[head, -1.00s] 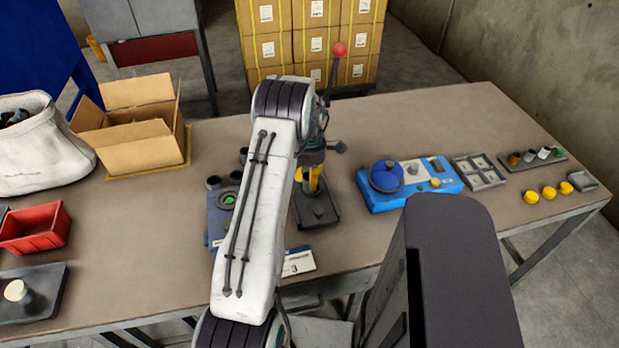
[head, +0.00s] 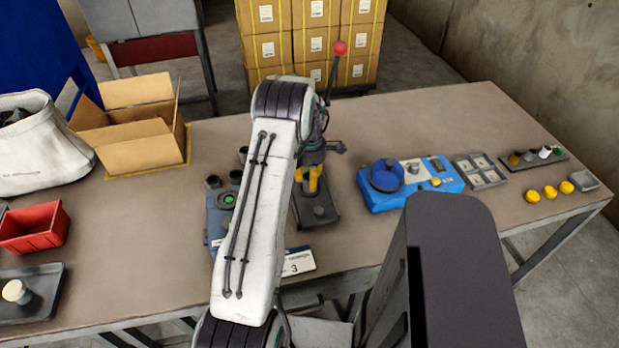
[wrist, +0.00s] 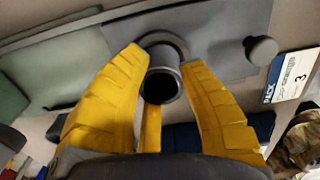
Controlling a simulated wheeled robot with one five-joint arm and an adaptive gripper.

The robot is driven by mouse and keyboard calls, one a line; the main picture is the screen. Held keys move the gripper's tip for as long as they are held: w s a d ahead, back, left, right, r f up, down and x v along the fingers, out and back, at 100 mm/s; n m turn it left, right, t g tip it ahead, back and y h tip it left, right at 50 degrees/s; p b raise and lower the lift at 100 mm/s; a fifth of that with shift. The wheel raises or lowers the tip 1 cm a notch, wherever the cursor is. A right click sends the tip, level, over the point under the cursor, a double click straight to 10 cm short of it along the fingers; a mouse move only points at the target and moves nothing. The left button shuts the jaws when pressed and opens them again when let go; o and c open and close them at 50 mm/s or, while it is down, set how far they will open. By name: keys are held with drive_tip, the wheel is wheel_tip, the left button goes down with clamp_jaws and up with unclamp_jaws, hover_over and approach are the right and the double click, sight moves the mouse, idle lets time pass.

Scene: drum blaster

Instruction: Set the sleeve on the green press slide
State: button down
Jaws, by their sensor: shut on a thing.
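A dark grey hollow sleeve (wrist: 160,87) is between the yellow fingers of my gripper (wrist: 164,75) in the wrist view, its open end facing the camera. My gripper is shut on it. Behind the sleeve is a round collar (wrist: 167,43) at a grey plate; I cannot tell whether they touch. A dull green plate (wrist: 55,62), likely the press slide, lies left of the grey plate. In the head view my gripper (head: 312,182) points down over the dark press base (head: 318,216), behind its round knob. The sleeve is hidden there.
The press lever has a red ball (head: 340,48) and rises behind my arm. A card marked 3 (head: 298,262) lies at the front. A blue device (head: 408,185) stands right, a unit with a green button (head: 229,198) left.

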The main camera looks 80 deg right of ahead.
drive_tip(key=shift+f, duration=0.35)
drive_tip(key=c, duration=1.2)
unclamp_jaws()
drive_tip(key=shift+r+p, duration=3)
drive_tip(key=shift+r, duration=2.55)
